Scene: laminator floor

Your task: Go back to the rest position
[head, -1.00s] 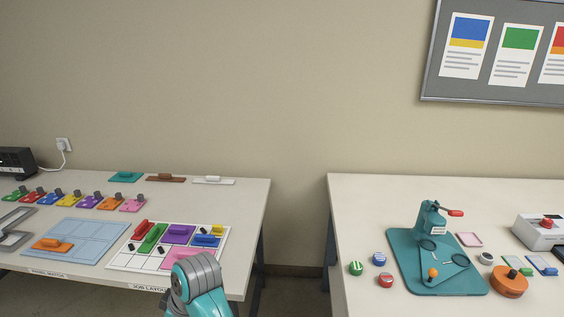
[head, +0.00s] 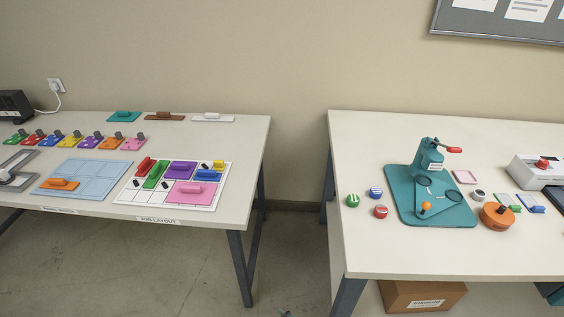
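My gripper is not in the head view, and my arm does not show clearly. A small dark shape at the bottom edge, between the tables, is too cut off to identify. The left table (head: 245,150) holds a white job layout board (head: 140,197) with red, green, purple, blue, yellow and pink pieces on it. The pink block (head: 190,194) lies at the board's front right. No arm covers the board.
A pale blue mat (head: 85,172) with an orange piece (head: 58,184) lies left of the board. The right table (head: 300,235) is hidden at no point by my arm; it bears a teal press (head: 432,205) and an orange round tool (head: 497,216). Open floor (head: 285,265) separates the tables.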

